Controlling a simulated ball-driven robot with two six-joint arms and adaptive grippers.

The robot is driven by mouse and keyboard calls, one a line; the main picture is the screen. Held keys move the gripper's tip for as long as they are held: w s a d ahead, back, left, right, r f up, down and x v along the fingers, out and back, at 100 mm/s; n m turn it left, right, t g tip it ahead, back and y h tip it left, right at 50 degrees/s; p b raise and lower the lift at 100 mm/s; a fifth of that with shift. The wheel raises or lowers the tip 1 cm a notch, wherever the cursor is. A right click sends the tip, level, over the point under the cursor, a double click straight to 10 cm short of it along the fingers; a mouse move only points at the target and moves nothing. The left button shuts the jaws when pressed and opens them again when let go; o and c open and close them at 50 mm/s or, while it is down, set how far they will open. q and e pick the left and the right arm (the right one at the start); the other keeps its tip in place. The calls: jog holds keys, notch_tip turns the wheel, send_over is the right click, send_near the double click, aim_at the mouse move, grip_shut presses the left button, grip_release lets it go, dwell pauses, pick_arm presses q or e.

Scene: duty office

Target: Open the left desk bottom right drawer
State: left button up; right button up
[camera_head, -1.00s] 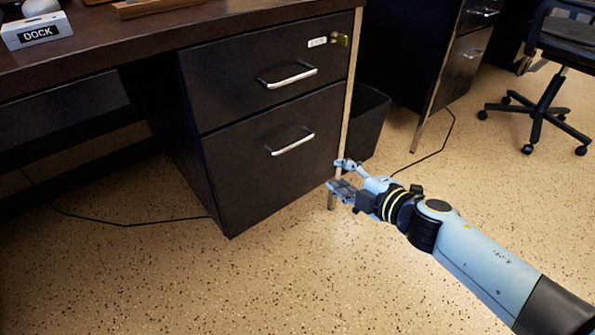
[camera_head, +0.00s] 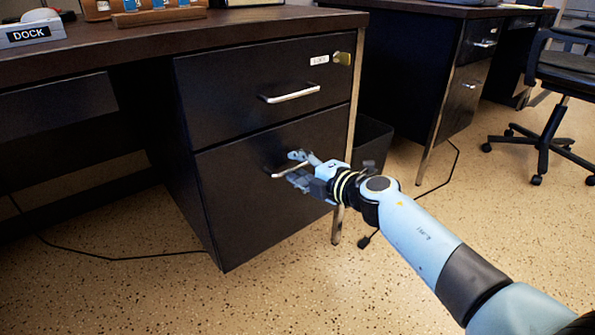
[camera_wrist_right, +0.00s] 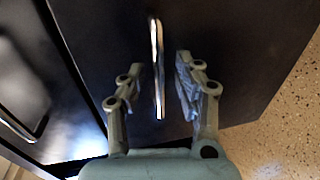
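The bottom right drawer (camera_head: 262,212) of the left desk is a dark front with a silver bar handle (camera_head: 279,174), and it looks shut. My right gripper (camera_head: 293,168) is at this handle, its arm coming in from the lower right. In the right wrist view the handle (camera_wrist_right: 158,68) stands between the two open fingers of the gripper (camera_wrist_right: 158,92), with a gap on each side. The gripper partly hides the handle in the head view. My left gripper is not in view.
The upper drawer (camera_head: 235,88) with its own handle (camera_head: 291,93) is shut above. A dark bin (camera_head: 372,143) stands beside the desk's right leg. A second desk (camera_head: 405,75) and a chair (camera_head: 545,130) are at the right. Speckled floor in front is free.

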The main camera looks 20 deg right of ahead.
jog(key=shift+w+a, duration=0.15)
jog(key=shift+w, duration=0.15)
grip_shut()
dwell(0.5)
